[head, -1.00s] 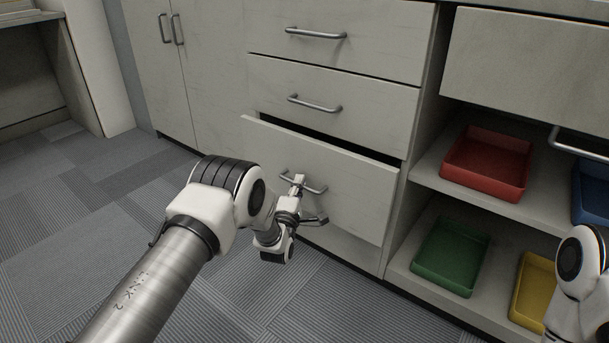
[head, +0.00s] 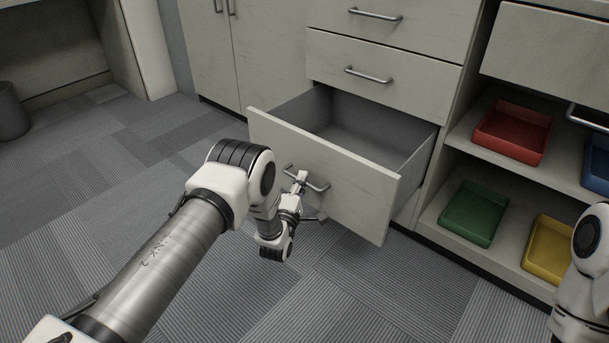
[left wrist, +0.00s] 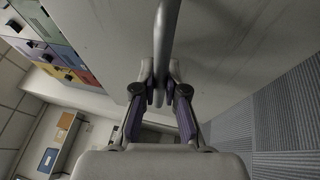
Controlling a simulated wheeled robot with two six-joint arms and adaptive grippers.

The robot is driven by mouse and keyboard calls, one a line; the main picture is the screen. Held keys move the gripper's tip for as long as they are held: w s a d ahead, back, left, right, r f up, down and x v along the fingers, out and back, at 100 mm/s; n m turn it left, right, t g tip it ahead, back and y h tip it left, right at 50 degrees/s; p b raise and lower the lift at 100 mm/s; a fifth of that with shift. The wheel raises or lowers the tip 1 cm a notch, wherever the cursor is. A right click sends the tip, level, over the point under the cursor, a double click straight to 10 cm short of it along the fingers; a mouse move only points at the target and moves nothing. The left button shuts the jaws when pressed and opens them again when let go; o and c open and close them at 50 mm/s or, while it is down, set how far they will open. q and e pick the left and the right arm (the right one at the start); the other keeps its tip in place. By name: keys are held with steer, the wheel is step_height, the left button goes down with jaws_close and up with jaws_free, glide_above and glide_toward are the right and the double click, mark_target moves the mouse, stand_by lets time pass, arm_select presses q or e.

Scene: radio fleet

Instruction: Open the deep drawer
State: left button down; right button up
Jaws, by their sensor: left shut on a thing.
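The deep drawer (head: 325,172) is the bottom one of the stack. It stands well out from the cabinet, and its grey inside (head: 372,128) looks empty where it shows. Its bar handle (head: 318,187) is on the front panel. My left gripper (head: 301,181) is shut on this handle. In the left wrist view the handle (left wrist: 166,40) runs between the fingertips of my left gripper (left wrist: 160,88). Part of my right arm shows at the right edge of the head view, but its gripper is out of view.
Two shut drawers with bar handles (head: 368,75) are above. Open shelves at the right hold a red tray (head: 512,133), a green tray (head: 472,214), a yellow tray (head: 548,252) and a blue tray (head: 597,165). A dark bin (head: 12,112) stands far left. Carpet in front is clear.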

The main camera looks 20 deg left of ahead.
arm_select(q)
steer(key=shift+s+a, duration=0.25)
steer(key=shift+s, duration=0.3)
arm_select(e)
steer(key=shift+s+a+r, duration=0.1)
steer(key=shift+s+r, duration=0.1)
steer(key=shift+s, duration=0.1)
arm_select(q)
steer(key=c, duration=1.2)
jaws_free()
steer(key=s+f, duration=0.2)
steer(key=s, duration=0.9)
steer(key=shift+s+d, duration=0.35)
steer(key=shift+s, duration=0.05)
